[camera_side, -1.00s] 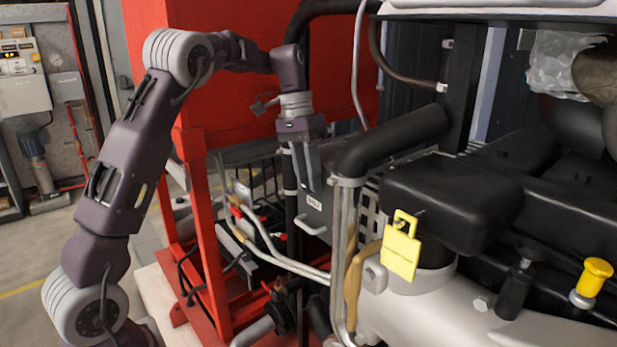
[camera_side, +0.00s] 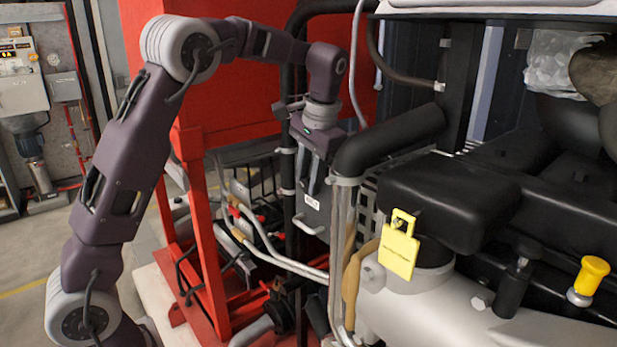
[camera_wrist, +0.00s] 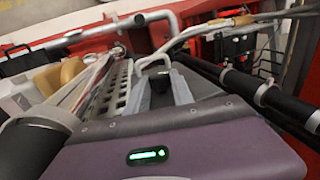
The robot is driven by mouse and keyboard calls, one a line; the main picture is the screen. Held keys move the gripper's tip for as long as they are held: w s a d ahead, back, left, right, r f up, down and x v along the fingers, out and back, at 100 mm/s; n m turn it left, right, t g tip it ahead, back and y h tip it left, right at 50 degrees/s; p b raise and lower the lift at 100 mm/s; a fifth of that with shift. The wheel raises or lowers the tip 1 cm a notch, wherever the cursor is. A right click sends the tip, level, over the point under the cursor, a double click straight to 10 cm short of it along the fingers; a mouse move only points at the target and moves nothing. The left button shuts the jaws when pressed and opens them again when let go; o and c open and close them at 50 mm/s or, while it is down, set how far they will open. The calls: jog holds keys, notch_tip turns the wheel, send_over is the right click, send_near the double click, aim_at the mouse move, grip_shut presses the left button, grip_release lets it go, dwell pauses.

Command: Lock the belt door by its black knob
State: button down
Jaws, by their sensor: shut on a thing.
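The belt door (camera_side: 313,208) is a grey panel with a small white label and a silver bar handle, at the middle of the side view. My gripper (camera_side: 308,186) points down at the door's upper part. Its jaws are shut on the black knob. In the wrist view my gripper (camera_wrist: 160,82) shows its two grey fingers with the dark knob (camera_wrist: 158,84) between them. The knob is mostly hidden by the fingers there and is hidden in the side view. The door's handle (camera_wrist: 152,61) shows just beyond the fingertips.
A thick black pipe (camera_side: 385,140) runs close to the right of my gripper. A perforated guard (camera_wrist: 114,92) lies beside the fingers. A black upright pipe with clamps (camera_wrist: 235,82) stands on the other side. A red frame (camera_side: 200,230) and silver tubes (camera_side: 285,262) are to the left and below.

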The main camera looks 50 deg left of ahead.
dwell(0.4)
jog(key=c, duration=1.1)
grip_release()
jog(key=v, duration=0.7)
jog(key=a+h, duration=0.4)
jog(key=h, duration=0.2)
jog(key=x, duration=0.7)
jog(key=shift+s+a+f, duration=0.1)
jog(key=shift+s+a, duration=0.15)
jog(key=shift+s, duration=0.15)
